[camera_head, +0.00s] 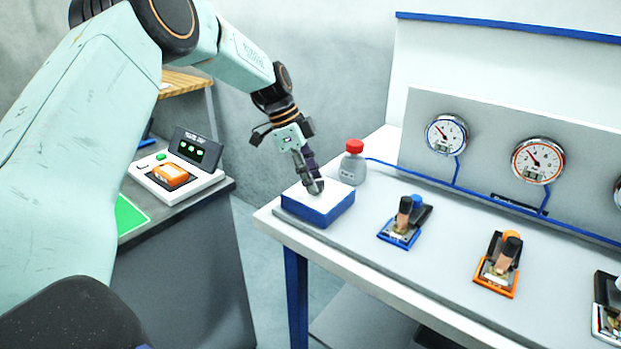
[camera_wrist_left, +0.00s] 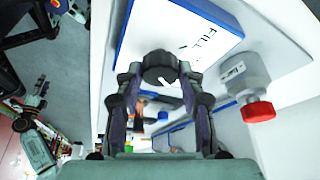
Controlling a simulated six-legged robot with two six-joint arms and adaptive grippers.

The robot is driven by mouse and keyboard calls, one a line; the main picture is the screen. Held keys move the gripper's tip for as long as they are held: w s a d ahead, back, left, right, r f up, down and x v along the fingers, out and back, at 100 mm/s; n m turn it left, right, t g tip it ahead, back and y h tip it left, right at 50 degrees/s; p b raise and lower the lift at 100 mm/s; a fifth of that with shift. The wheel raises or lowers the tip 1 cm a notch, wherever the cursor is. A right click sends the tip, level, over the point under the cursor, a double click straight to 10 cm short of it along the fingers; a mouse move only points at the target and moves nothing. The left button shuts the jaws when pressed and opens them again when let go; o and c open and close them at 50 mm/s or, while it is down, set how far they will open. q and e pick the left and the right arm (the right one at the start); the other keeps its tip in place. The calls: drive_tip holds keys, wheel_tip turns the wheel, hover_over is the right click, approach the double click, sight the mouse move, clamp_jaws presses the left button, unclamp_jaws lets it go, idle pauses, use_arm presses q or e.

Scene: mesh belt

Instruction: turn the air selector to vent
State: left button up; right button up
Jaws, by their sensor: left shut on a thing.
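The air selector (camera_head: 318,207) is a blue box with a white top at the left end of the bench. In the left wrist view its white face (camera_wrist_left: 178,25) carries the word FILL and a dark mark. A dark round knob (camera_wrist_left: 158,66) stands on that face. My left gripper (camera_head: 315,186) comes down onto the top of the box. In the left wrist view the gripper (camera_wrist_left: 160,82) has its fingers on both sides of the knob, shut on it. The knob's pointing direction is unclear, and no VENT lettering is readable. My right gripper is out of view.
A grey bottle with a red cap (camera_head: 353,163) stands close behind the selector. A blue-based clamp (camera_head: 402,222) and an orange-based one (camera_head: 498,264) sit to the right. Gauges (camera_head: 446,134) line the back panel. A side counter (camera_head: 190,215) holds a small device (camera_head: 175,180).

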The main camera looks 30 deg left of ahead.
use_arm(q)
drive_tip(key=m+g, duration=0.1)
drive_tip(key=m, duration=0.3)
drive_tip(key=shift+w+d+r+g+p, duration=0.1)
drive_tip(key=shift+w+d+g+p, duration=0.1)
drive_tip(key=shift+g+p, duration=0.2)
drive_tip(key=shift+a+m, duration=0.1)
drive_tip(key=shift+m, duration=0.3)
drive_tip(key=o, duration=1.2)
drive_tip(key=v, duration=1.2)
drive_tip(key=shift+w+a, duration=0.15)
drive_tip(key=shift+a, duration=0.05)
